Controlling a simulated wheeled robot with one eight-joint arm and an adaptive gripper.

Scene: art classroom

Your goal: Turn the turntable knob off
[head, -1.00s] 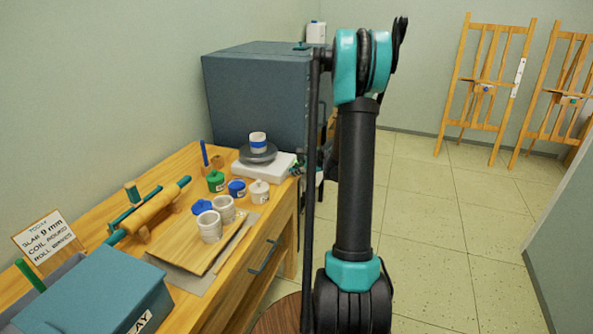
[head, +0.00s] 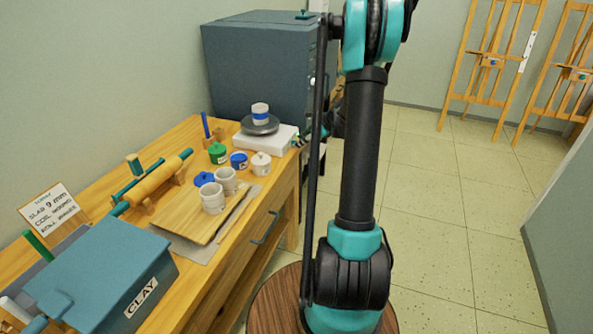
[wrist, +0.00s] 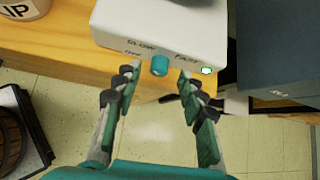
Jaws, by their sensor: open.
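The turntable (head: 268,140) is a white box with a grey round wheel (head: 259,126) on the bench's far end. A white cup with a blue band (head: 260,112) stands on the wheel. In the wrist view, the turntable's front (wrist: 120,22) carries a teal knob (wrist: 160,66), labels reading OFF, SLOW and FAST, and a green light (wrist: 207,71) at the right. The knob's exact setting is hard to read. My gripper (wrist: 159,77) is open and empty, its fingertips on either side of the knob with visible gaps. In the head view my arm mostly hides it.
A large blue-grey cabinet (head: 255,65) stands just behind the turntable; its side is close to my gripper at the right in the wrist view. Lidded pots, cups, a rolling pin (head: 158,178) and a clay box (head: 105,270) fill the bench (head: 186,135). Open floor lies right.

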